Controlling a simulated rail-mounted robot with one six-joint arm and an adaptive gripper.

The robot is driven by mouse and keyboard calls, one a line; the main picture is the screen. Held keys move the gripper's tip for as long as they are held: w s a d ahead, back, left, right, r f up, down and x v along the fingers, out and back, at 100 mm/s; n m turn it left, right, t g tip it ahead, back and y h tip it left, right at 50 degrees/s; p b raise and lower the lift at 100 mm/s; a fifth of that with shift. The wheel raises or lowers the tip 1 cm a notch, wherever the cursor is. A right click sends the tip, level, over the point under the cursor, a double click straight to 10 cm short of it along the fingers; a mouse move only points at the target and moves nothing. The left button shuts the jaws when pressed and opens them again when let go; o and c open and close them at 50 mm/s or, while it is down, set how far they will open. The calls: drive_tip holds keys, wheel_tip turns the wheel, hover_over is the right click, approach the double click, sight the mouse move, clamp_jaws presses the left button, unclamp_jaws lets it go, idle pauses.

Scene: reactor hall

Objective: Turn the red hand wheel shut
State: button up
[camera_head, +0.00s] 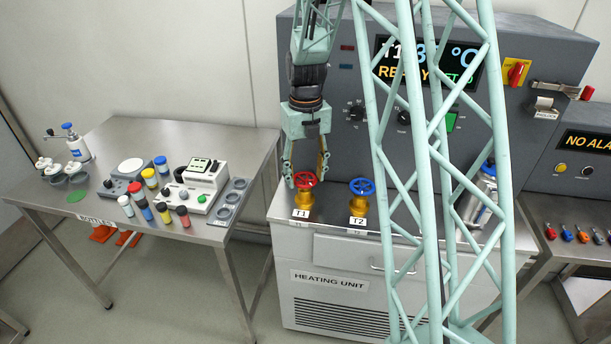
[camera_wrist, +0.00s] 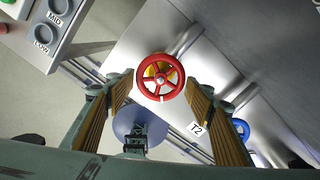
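The red hand wheel (camera_head: 305,180) sits on a brass valve labelled T1 at the front left of the heating unit's top. In the wrist view the red wheel (camera_wrist: 160,77) lies ahead of the fingertips, roughly centred between them. My gripper (camera_head: 305,175) points down over the wheel, with one finger to each side. In the wrist view my gripper (camera_wrist: 163,85) is open, with a clear gap between its fingers and the wheel. Whether the fingertips have reached the wheel's height, I cannot tell.
A blue hand wheel (camera_head: 361,187) on valve T2 stands close to the right. The heating unit's panel (camera_head: 340,100) rises behind. A steel table (camera_head: 110,150) with bottles and instruments stands to the left. A metal flask (camera_head: 478,195) stands at the right of the unit's top.

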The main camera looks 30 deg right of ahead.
sight(306, 179)
drive_tip(key=shift+o, duration=1.4)
drive_tip(key=shift+r, duration=0.1)
wheel_tip(306, 179, up, 12)
